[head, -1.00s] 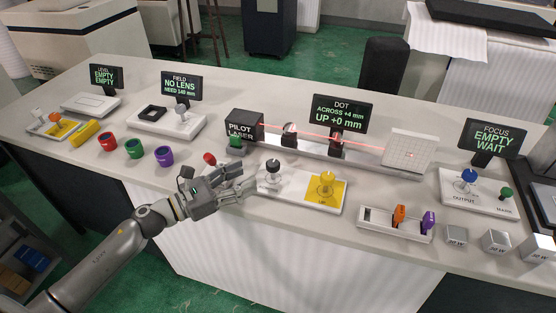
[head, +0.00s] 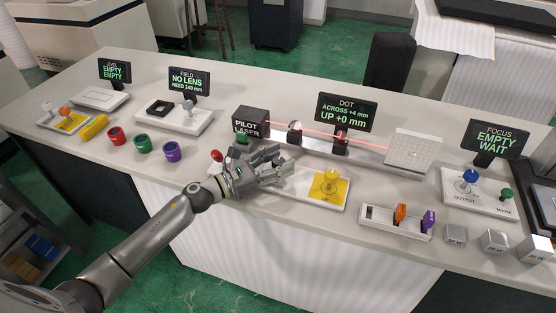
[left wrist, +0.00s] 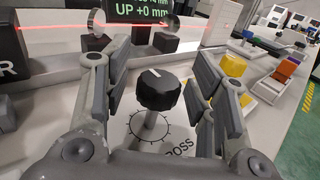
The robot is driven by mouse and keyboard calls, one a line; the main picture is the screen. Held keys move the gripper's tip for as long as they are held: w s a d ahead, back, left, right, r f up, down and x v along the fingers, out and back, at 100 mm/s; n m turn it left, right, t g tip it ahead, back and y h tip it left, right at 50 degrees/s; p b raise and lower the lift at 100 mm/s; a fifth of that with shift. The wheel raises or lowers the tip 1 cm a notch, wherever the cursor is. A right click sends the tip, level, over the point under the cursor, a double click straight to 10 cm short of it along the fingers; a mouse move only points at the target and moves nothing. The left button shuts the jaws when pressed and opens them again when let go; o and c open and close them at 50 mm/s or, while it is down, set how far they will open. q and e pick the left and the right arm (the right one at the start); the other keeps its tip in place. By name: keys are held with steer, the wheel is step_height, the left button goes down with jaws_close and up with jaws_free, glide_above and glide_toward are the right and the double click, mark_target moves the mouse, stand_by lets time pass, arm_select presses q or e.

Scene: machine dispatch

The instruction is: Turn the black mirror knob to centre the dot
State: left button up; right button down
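The black mirror knob (left wrist: 158,90) stands upright on its post over a marked dial labelled "...ROSS" in the left wrist view, a white mark on its top. My left gripper (left wrist: 150,85) is open, with a finger on each side of the knob and gaps between. The yellow knob (head: 331,180) stands on the same white plate (head: 296,184). The dot display (head: 346,113) reads ACROSS +4 mm, UP +0 mm. The white target board (head: 412,151) is at the beam's right end. My right gripper is not in view.
A tray with orange and purple pieces (head: 379,221) is at right.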

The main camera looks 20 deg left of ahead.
arm_select(q)
steer(key=c, duration=1)
steer(key=shift+n+t+y, duration=0.3)
steer(key=shift+y, duration=0.1)
steer(key=shift+s+d+r+n+t+y+p, duration=0.1)
steer(key=shift+n+t+y+p, duration=0.4)
steer(key=shift+n+y+p, duration=0.15)
steer(key=n+t+y+p, duration=0.1)
steer(key=n+y, duration=0.1)
steer(key=y, duration=0.1)
steer(key=shift+t, duration=0.3)
steer(key=n+t+y+p, duration=0.1)
steer(key=n+y, duration=0.2)
steer(key=y, duration=0.2)
steer(key=shift+n+y, duration=0.45)
steer(key=shift+y, duration=0.4)
